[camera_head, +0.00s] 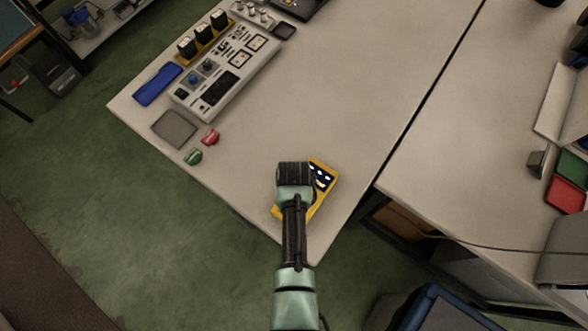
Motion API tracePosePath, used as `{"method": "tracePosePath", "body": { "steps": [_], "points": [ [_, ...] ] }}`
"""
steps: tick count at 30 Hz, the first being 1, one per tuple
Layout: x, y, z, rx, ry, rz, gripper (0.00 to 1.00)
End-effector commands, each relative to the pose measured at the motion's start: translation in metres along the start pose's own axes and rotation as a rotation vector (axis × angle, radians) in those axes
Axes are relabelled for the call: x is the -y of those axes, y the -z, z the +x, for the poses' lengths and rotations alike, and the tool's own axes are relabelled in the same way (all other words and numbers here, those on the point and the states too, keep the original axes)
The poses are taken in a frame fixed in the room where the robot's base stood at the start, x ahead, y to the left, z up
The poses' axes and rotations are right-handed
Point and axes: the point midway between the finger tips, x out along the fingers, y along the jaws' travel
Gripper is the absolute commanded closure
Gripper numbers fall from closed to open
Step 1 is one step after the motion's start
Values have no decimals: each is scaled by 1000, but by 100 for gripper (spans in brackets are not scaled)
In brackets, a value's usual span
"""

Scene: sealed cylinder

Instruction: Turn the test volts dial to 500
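A yellow handheld meter (327,186) with a dark face and pale markings lies near the front corner of the table. My gripper (293,176) is over its left and middle part, seen from above and behind. My wrist and arm cover much of the meter. The fingertips are hidden, so I cannot tell whether they are open or touch the meter. No test volts dial can be made out on the part of the meter that shows.
A light table (350,110) carries a grey instrument panel (225,80), a blue pad (157,85), a grey pad (174,129), a red piece (210,138) and a green piece (193,157). The tabletop right of the panel is clear. A second table (460,150) adjoins at right.

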Motion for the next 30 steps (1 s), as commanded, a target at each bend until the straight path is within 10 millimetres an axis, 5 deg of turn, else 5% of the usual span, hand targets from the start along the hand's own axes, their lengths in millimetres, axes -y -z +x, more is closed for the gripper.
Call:
{"method": "tracePosePath", "body": {
  "steps": [19,20,21,24,30],
  "points": [
    [0,0,0,0,1,51,100],
    [0,0,0,0,1,51,60],
    [0,0,0,0,1,51,53],
    [0,0,0,0,1,50,36],
    [0,0,0,0,0,49,36]
  ]
}}
